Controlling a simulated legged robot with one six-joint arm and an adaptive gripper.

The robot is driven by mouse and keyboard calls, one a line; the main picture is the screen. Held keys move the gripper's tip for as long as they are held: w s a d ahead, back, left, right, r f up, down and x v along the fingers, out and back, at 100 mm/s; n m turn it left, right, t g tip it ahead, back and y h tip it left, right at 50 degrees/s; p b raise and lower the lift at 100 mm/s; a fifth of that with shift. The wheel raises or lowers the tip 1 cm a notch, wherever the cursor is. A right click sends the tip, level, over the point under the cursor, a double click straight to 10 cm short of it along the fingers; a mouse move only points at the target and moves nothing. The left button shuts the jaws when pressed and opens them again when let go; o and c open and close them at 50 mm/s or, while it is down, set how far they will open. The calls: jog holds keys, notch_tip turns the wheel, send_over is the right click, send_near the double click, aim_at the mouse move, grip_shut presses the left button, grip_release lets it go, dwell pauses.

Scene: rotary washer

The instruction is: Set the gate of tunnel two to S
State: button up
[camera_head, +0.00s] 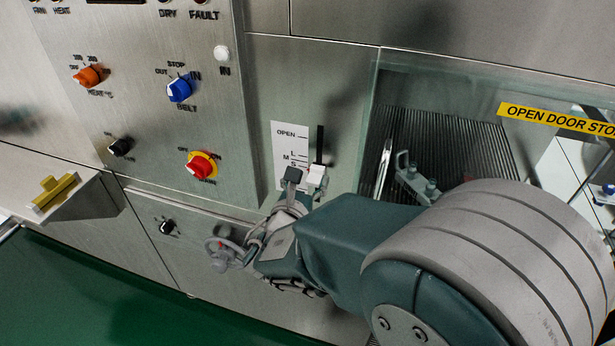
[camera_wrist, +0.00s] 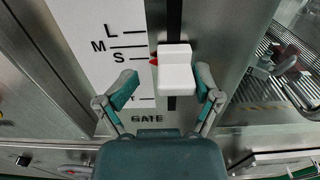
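The gate slider is a white block (camera_wrist: 176,72) with a small red pointer on its left side. In the wrist view the red pointer appears level with the S line. In the head view the slider (camera_head: 317,176) is low in the slot, and the plate (camera_head: 289,143) also shows OPEN at its top. My gripper (camera_wrist: 164,90) is open, with one finger on each side of the block. The left finger is apart from it; the right finger is close, and contact is unclear.
A control panel with an orange knob (camera_head: 89,76), a blue belt knob (camera_head: 179,89) and a red-yellow switch (camera_head: 202,165) is at left. A glass door with a yellow label (camera_head: 556,119) is at right. A grey handwheel (camera_head: 222,253) is below the panel.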

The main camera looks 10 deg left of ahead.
jog(key=shift+d+r, duration=0.15)
jog(key=shift+d, duration=0.8)
jog(key=c, duration=1.1)
jog(key=shift+s+a, duration=0.1)
jog(key=shift+a, duration=0.35)
grip_shut()
jog(key=shift+d, duration=0.15)
jog(key=o, duration=1.1)
grip_release()
jog(key=s+a, duration=0.1)
jog(key=s, duration=1)
jog(key=shift+s+a+f, duration=0.15)
jog(key=shift+s+f, duration=0.05)
jog(key=shift+s, duration=0.2)
